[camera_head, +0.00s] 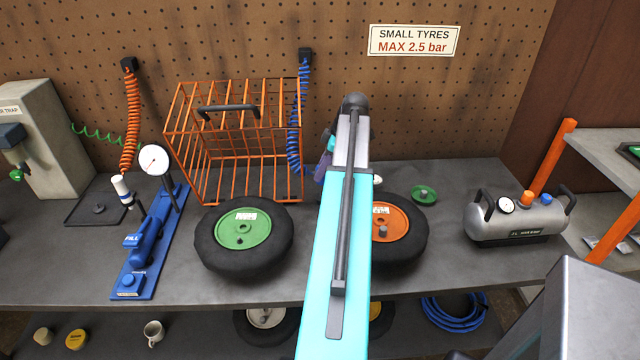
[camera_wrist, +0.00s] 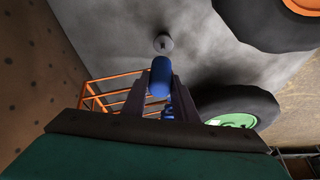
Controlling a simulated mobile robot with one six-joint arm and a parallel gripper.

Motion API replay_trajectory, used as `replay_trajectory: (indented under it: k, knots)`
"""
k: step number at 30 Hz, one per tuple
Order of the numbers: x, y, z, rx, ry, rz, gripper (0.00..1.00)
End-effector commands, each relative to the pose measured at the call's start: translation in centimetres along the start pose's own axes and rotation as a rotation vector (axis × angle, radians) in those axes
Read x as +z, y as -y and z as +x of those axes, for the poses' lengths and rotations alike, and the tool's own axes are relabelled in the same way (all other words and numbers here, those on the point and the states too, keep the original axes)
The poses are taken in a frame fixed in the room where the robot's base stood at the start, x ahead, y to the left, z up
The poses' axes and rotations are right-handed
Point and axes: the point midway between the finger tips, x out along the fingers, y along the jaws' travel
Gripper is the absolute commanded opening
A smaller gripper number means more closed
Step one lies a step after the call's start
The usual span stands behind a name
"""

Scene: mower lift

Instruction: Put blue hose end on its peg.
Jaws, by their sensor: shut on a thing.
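The blue coiled hose (camera_head: 304,110) hangs from a black bracket on the pegboard, behind the orange cage's right side. The blue hose end (camera_wrist: 160,77) is between the fingers of my gripper (camera_wrist: 157,95), which is shut on it. A pale round piece with a small pin (camera_wrist: 163,43), apparently the peg, stands on the grey bench. In the wrist view it appears just beyond the hose end, with a gap in the picture. A pale edge (camera_head: 377,180) right of my arm may be the same piece. My arm hides most of the gripper and hose end in the head view.
An orange wire cage (camera_head: 235,130) stands at the back of the bench. A green-hub wheel (camera_head: 243,238) and an orange-hub wheel (camera_head: 400,230) lie in front. A green disc (camera_head: 424,194) and a grey air tank (camera_head: 518,218) are to the right, with bare bench between.

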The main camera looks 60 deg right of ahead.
Motion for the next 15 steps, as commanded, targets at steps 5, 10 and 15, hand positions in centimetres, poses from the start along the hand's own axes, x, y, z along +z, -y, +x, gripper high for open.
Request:
replay_trajectory:
  k: [5,10,15]
  knots:
    - [0.6,0.0,1.5,-0.001,0.000,0.000,0.00]
    - [0.8,0.0,2.0,0.000,0.000,-0.001,0.00]
    - [0.7,0.0,2.0,0.000,0.000,-0.001,0.00]
